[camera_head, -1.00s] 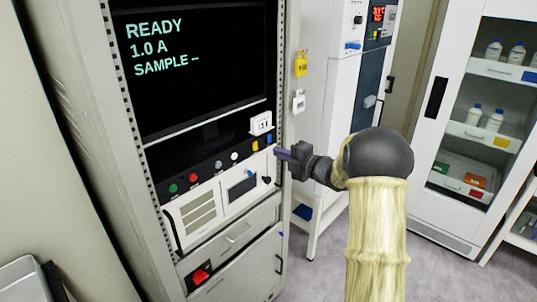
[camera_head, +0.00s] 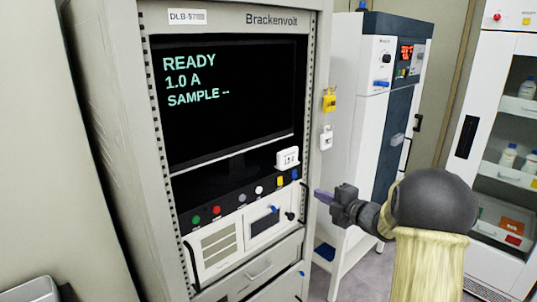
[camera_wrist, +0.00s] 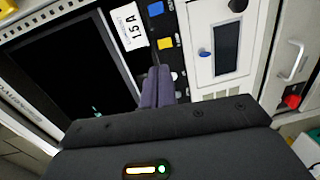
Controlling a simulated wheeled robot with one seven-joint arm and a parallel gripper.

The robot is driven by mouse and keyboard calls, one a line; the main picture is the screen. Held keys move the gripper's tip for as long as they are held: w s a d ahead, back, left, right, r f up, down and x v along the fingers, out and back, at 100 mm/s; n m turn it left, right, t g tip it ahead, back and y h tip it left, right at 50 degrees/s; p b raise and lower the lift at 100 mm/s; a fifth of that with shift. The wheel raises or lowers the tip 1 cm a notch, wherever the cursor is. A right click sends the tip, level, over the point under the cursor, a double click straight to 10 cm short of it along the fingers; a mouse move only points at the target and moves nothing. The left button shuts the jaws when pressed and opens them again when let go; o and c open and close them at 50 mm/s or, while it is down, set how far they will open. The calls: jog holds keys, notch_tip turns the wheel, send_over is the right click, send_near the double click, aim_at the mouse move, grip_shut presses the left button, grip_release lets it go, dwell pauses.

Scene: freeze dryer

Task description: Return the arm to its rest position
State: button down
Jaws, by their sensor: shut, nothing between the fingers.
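My gripper (camera_head: 324,196) is at the end of my arm, right of the rack's front panel in the head view. Its fingers point left toward the panel. In the wrist view the two purple-grey fingers (camera_wrist: 158,88) lie together, shut and empty. The fingertips appear apart from the panel in the head view.
The rack's screen (camera_head: 230,100) reads READY, 1.0 A, SAMPLE --. A yellow tag (camera_head: 329,99) and a white tag (camera_head: 326,138) hang on the rack's right side. A tall white and dark unit (camera_head: 385,100) and a glass-door cabinet (camera_head: 500,150) stand to the right.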

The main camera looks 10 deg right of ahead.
jog(key=s+a+f+m+g+h+p, duration=0.1)
jog(key=s+a+f+m+g+h, duration=0.1)
jog(key=s+m, duration=0.6)
jog(key=s+a+f+m+g+h+p, duration=0.2)
jog(key=s+m, duration=0.6)
jog(key=s, duration=0.4)
jog(key=s+a+f+m+g+h+p, duration=0.2)
jog(key=s+m+g+h, duration=0.3)
jog(key=s, duration=0.6)
jog(key=a+f+m+g, duration=0.1)
jog(key=m+g, duration=0.1)
jog(key=m, duration=0.1)
jog(key=shift+a+f+h, duration=0.3)
jog(key=shift+f, duration=0.05)
